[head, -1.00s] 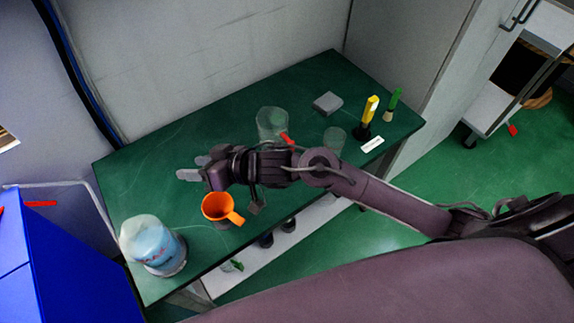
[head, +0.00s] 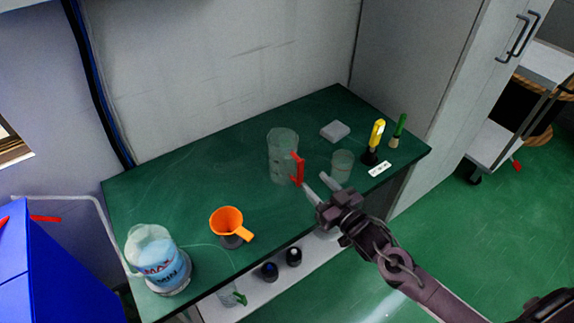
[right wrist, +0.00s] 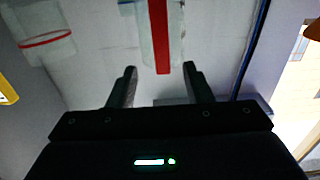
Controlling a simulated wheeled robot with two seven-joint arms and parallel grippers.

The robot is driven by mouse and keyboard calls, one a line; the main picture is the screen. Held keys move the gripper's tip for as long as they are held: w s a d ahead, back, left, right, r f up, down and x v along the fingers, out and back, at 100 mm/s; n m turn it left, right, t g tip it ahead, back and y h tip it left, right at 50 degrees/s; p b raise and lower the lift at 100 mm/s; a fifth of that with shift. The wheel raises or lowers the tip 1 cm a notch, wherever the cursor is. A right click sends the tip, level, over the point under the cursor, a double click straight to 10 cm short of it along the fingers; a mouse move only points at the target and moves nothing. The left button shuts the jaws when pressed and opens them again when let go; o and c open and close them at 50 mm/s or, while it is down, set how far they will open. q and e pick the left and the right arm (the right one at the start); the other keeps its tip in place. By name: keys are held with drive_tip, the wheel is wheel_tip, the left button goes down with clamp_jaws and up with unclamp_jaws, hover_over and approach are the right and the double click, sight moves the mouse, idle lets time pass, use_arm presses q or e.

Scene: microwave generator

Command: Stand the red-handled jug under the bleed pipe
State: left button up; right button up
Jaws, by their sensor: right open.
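The clear jug (head: 281,150) with a red handle (head: 298,169) stands upright on the green bench, its handle toward my right gripper. My right gripper (head: 315,181) is open and empty, just in front of the handle. In the right wrist view the handle (right wrist: 160,40) hangs in line with the gap between my fingertips (right wrist: 160,70); I cannot tell if they touch. A pale pipe (head: 70,197) runs from the blue cabinet at left down to a container of blue liquid (head: 160,262); I cannot tell whether it is the bleed pipe. My left gripper is out of view.
A small clear beaker (head: 342,165) stands right of the jug, close to my gripper. A grey block (head: 335,131), a yellow-handled tool (head: 377,135) and a green-handled brush (head: 398,130) are at the back right. An orange funnel (head: 227,219) stands front left. The bench's back left is clear.

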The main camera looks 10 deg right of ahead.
sight(301, 170)
drive_tip(key=p+x, duration=0.1)
drive_tip(key=x, duration=0.5)
drive_tip(key=shift+w+a, duration=0.2)
drive_tip(key=shift+w, duration=0.15)
drive_tip(key=shift+w+a+f, duration=0.1)
drive_tip(key=shift+w+a, duration=0.1)
drive_tip(key=shift+w, duration=0.3)
clamp_jaws()
